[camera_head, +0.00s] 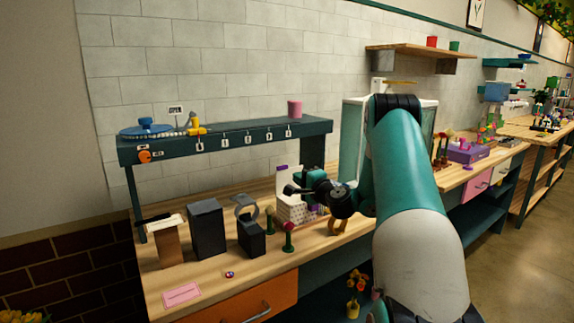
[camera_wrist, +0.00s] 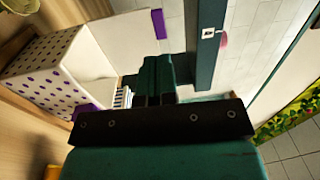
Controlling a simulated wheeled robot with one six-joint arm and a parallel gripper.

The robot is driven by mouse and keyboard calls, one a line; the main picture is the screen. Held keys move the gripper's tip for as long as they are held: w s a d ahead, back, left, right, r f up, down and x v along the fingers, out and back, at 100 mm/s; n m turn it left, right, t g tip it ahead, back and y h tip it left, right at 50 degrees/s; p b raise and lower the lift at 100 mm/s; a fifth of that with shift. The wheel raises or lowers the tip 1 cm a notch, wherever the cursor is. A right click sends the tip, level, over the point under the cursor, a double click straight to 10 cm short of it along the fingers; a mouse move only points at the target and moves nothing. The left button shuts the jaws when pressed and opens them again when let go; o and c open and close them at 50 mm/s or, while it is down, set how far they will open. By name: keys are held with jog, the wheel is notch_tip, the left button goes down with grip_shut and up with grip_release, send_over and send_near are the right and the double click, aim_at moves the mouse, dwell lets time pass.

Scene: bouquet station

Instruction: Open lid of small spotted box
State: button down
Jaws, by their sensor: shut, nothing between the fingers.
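The small spotted box (camera_head: 291,211) stands on the wooden bench in the head view, white with dots, partly behind my arm. In the wrist view the spotted box (camera_wrist: 42,72) is at the left, with purple dots and a purple piece at its near edge. Its plain white lid (camera_wrist: 125,42) stands raised, with a purple tab (camera_wrist: 158,23), and the box's inside shows. The upright lid also shows in the head view (camera_head: 283,186). My gripper (camera_head: 289,189) is shut and empty in front of the lid; its fingers (camera_wrist: 154,68) cover part of the lid. Contact cannot be told.
Red-and-green pieces (camera_head: 288,236) stand just in front. A teal shelf (camera_head: 225,138) is behind. The bench front left is mostly clear.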

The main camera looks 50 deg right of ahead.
aim_at(283, 167)
jog(key=p+x, duration=0.3)
jog(key=x, duration=0.3)
jog(key=shift+w+r, duration=0.15)
jog(key=shift+r, duration=0.05)
jog(key=shift+w+d+f, duration=0.15)
jog(key=shift+w+d, duration=0.05)
jog(key=shift+w, duration=0.4)
